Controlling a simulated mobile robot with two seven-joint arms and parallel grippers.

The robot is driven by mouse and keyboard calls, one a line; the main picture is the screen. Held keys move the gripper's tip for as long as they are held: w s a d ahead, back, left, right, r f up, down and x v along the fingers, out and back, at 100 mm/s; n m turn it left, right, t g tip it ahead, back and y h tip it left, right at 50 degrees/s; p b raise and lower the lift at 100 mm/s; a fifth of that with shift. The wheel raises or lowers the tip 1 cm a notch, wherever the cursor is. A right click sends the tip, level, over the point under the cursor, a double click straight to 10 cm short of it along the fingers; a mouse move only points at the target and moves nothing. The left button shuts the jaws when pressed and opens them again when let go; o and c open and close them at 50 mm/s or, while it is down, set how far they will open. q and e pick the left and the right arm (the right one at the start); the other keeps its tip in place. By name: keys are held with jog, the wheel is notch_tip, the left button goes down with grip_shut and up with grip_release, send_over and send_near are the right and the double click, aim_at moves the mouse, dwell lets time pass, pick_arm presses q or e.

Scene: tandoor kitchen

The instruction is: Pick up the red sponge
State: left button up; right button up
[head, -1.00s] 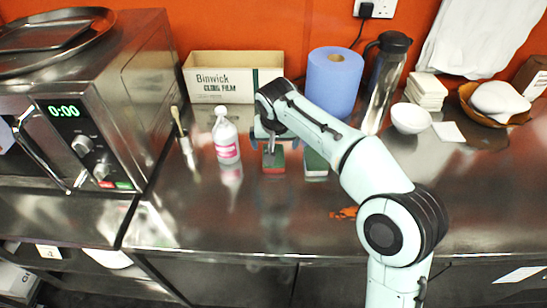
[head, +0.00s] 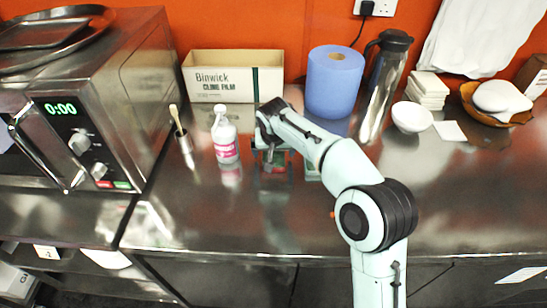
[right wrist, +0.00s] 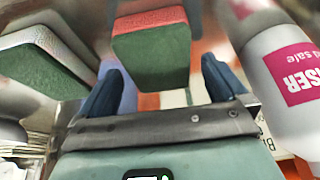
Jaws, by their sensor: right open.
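The red sponge (right wrist: 150,48), a block with a red face and a green face, shows in the right wrist view between the lines of my two fingers. My right gripper (right wrist: 160,82) is open, with a dark finger on each side and nothing held; how far the sponge lies inside the jaws is unclear. In the head view my right gripper (head: 269,153) is over the sponge's place on the steel counter and mostly hides it. A second sponge, pale and green (right wrist: 42,60), lies to the left in the wrist view. My left gripper is out of view.
A white bottle with a pink label (head: 225,138) stands close left of my right gripper. A brush in a metal holder (head: 181,135), a cling film box (head: 233,88), a blue paper roll (head: 334,85) and a steel flask (head: 381,90) stand around. The counter front (head: 215,215) is clear.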

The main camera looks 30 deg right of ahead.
jog(key=shift+f, duration=0.25)
dwell(0.3)
jog(key=shift+c, duration=0.3)
jog(key=c, duration=1)
jog(key=shift+c, duration=0.2)
notch_tip(320, 180, up, 20)
jog(key=p, duration=0.7)
jog(key=shift+r, duration=0.25)
